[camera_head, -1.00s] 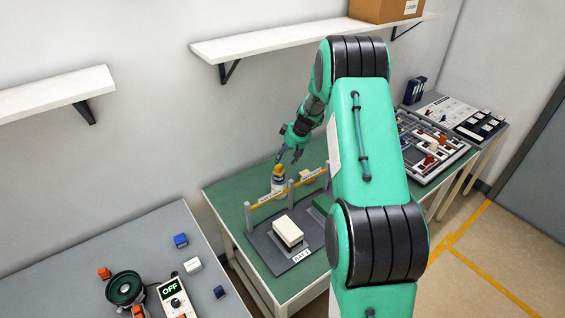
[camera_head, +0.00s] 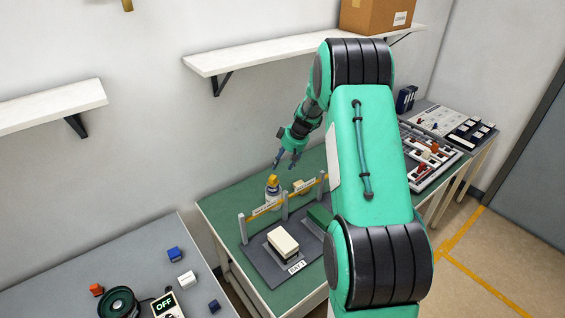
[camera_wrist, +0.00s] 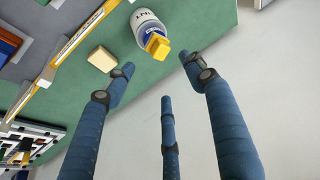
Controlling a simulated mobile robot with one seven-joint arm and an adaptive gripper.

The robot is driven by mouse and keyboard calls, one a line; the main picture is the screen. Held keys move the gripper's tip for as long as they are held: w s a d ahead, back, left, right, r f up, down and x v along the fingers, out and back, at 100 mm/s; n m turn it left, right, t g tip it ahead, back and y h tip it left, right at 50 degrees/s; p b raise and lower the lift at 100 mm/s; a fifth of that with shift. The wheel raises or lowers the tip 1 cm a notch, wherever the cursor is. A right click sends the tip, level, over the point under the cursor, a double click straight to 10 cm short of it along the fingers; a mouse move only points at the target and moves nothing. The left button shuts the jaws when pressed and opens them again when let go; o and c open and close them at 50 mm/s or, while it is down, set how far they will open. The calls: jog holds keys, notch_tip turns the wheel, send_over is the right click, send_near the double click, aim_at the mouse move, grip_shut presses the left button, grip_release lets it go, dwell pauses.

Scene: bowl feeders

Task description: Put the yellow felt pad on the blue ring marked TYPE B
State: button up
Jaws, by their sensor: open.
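In the wrist view the yellow piece (camera_wrist: 157,45) sits above a blue band on the bottle (camera_wrist: 146,20), whose lettering is partly hidden. My gripper (camera_head: 286,163) is open and empty above and slightly right of the bottle. In the wrist view its spread fingers (camera_wrist: 160,80) stand around clear space beside the yellow piece, apart from it.
A yellow rail (camera_head: 267,207) on grey posts crosses the green table (camera_head: 225,205). A beige block (camera_wrist: 102,59) lies beside the bottle. A second table (camera_head: 140,262) at left holds blue, white and orange pieces.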

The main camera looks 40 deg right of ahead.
jog(key=s+a+r, duration=0.8)
jog(key=a+r, duration=0.4)
jog(key=a, duration=0.1)
jog(key=s+a+r, duration=0.7)
jog(key=a+r, duration=0.6)
jog(key=s+a+r, duration=0.1)
jog(key=s+a, duration=0.3)
jog(key=s, duration=0.5)
jog(key=s+a+r+m, duration=0.1)
jog(key=s+a, duration=0.3)
jog(key=s, duration=0.6)
jog(key=s+a+r+t+h, duration=0.1)
jog(key=s+a, duration=0.3)
jog(key=s, duration=0.5)
jog(key=shift+s+a, duration=0.2)
jog(key=shift+a, duration=0.1)
notch_tip(320, 180, down, 8)
jog(key=b, duration=0.8)
